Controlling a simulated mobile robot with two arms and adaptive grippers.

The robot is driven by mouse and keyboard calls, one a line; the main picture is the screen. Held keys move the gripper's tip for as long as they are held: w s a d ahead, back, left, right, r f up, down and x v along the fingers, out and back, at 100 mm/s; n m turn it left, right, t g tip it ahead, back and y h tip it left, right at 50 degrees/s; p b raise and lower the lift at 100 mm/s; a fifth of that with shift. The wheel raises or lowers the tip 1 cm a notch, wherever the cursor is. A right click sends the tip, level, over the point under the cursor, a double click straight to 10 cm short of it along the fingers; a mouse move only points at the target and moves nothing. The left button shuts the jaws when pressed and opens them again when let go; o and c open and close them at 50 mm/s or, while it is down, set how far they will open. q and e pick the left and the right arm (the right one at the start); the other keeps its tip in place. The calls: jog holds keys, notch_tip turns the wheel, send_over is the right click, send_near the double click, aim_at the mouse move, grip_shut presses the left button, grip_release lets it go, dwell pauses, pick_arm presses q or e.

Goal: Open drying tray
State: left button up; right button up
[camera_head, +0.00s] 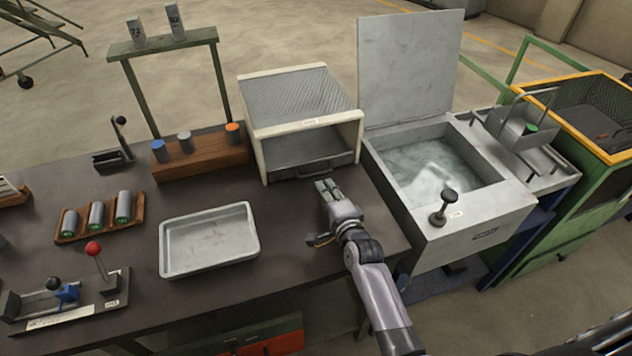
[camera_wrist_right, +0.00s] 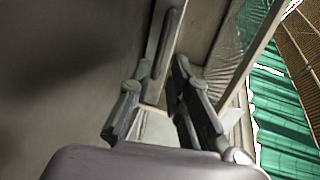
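A cream-framed box with a mesh top (camera_head: 300,95) stands on the dark bench in the head view. Inside its open front sits a dark tray (camera_head: 310,148) with a dark handle (camera_head: 318,170) along its front. The tray lies within the box frame. My right gripper (camera_head: 325,185) is just in front of this handle, on the bench side. In the right wrist view its fingers (camera_wrist_right: 163,75) are spread apart, with a bar-like handle (camera_wrist_right: 167,45) just ahead of the tips. I cannot tell whether they touch. My left gripper is not in view.
A shallow grey pan (camera_head: 208,268) lies on the bench to the left of my right arm. A water basin (camera_head: 515,205) with a raised lid stands at right. A wooden block with several coloured-top cylinders (camera_head: 200,166) is left of the box.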

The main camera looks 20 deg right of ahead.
aim_at(316, 174)
jog(key=w+b, duration=0.1)
jog(key=w, duration=0.1)
jog(key=w+f+b, duration=0.1)
jog(key=w+b, duration=0.3)
jog(key=w, duration=0.1)
jog(key=shift+a+f, duration=0.15)
jog(key=shift+f, duration=0.25)
jog(key=shift+w+b, duration=0.4)
jog(key=shift+w, duration=0.35)
jog(key=shift+r, duration=0.1)
jog(key=shift+c, duration=0.5)
grip_shut()
